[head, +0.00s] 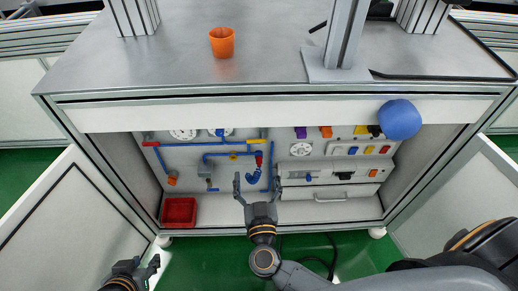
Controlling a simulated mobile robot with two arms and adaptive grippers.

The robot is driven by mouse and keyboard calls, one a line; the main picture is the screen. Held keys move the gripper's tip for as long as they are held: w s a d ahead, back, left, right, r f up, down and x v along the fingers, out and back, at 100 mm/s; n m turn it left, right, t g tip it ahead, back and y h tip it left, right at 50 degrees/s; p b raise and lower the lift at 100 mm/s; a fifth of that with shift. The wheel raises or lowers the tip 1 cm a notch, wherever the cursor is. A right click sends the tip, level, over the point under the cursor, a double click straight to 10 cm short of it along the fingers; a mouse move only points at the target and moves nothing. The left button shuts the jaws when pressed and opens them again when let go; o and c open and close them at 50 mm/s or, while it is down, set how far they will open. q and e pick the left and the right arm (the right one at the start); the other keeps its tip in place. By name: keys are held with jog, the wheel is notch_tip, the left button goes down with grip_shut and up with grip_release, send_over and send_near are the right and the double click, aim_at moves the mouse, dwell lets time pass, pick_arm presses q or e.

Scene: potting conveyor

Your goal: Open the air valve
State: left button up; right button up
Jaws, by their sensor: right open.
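A panel of blue pipes (199,144) with small fittings is set in the open bay under the workbench. A red handle (258,158) sits on the pipework near a curved blue hose (254,178), and a small yellow fitting (233,155) is left of it. I cannot tell for sure which fitting is the air valve. My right gripper (257,181) is open and empty, pointing at the panel just below the red handle, its fingers on either side of the curved hose in the picture. My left gripper (146,263) is low at the left, apart from the panel, its fingers spread and empty.
A red bin (179,211) stands at the bay's lower left. A blue rounded object (399,119) is at the bench's front right. An orange pot (222,42) is on the benchtop (150,65). Open doors (75,225) flank the bay. A drawer handle (330,199) is at the right.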

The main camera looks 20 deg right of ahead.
jog(key=m+h+b, duration=0.1)
jog(key=b, duration=0.2)
send_near(256, 141)
jog(key=x, duration=0.4)
jog(key=shift+g, duration=0.4)
jog(key=b+x, duration=0.1)
jog(key=x, duration=0.4)
jog(key=shift+w+d+r+b, duration=0.15)
jog(key=shift+w+b, duration=0.25)
pick_arm(q)
jog(key=w+d+r+t+h, duration=0.2)
jog(key=w+r+t, duration=0.2)
jog(key=r, duration=0.4)
jog(key=w+d+r+t+h, duration=0.1)
jog(key=w+d+r+t, duration=0.1)
jog(key=w+r+t, duration=0.3)
jog(key=shift+w+d+r+m+t+h, duration=0.35)
jog(key=shift+r+t, duration=0.75)
jog(key=shift+r, duration=0.85)
pick_arm(e)
jog(key=shift+w+d, duration=0.1)
jog(key=shift+w, duration=0.25)
jog(key=c, duration=1.2)
